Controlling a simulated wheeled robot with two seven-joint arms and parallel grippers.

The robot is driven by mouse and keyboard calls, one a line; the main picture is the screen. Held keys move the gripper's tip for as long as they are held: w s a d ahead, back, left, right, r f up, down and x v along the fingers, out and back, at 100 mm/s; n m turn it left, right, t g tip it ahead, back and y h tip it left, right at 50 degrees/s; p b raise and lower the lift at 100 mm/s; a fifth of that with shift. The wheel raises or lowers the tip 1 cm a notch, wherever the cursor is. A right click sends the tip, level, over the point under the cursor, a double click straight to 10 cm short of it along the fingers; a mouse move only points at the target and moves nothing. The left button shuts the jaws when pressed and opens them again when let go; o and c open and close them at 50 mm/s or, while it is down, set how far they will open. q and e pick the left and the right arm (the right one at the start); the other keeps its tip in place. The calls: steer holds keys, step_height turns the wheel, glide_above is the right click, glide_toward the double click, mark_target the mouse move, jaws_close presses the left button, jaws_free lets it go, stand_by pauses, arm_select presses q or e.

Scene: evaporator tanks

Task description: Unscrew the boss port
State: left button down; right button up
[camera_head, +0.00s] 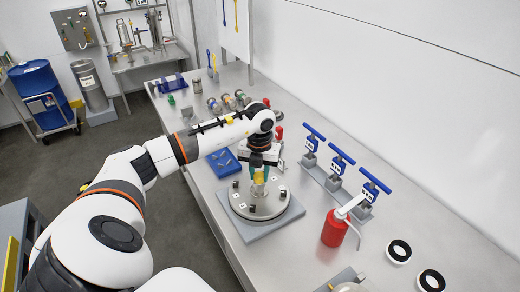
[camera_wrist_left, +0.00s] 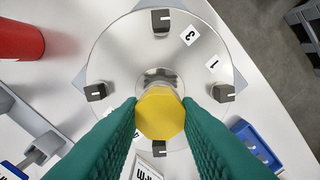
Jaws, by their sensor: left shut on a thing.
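A round steel plate (camera_head: 276,205) with several dark clamps around it and number labels sits on a grey base (camera_head: 266,232) on the bench. At its middle stands the boss port, whose yellow eight-sided top (camera_wrist_left: 160,112) shows in the left wrist view. My left gripper (camera_head: 260,174) comes down from above, its green fingers shut on the two sides of the yellow part. In the head view a bit of the yellow part (camera_head: 259,177) shows under the fingers. The plate (camera_wrist_left: 130,50) fills much of the left wrist view. My right gripper is not in view.
A blue tray (camera_head: 222,163) lies just behind the plate. Blue-handled valves (camera_head: 339,165) stand to its right, with a red can (camera_head: 335,229) and black-and-white rings (camera_head: 398,252) in front. Small fittings (camera_head: 228,102) stand further back. The wall bounds the bench on the right.

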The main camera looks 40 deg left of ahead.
arm_select(q)
steer(key=n+p, duration=0.1)
steer(key=n, duration=0.2)
steer(key=shift+n, duration=1.1)
steer(key=shift+r+n+p, duration=0.1)
steer(key=shift+n+p, duration=0.55)
steer(key=shift+n, duration=1.95)
steer(key=n+p, duration=0.2)
steer(key=n, duration=0.1)
steer(key=shift+n, duration=1.1)
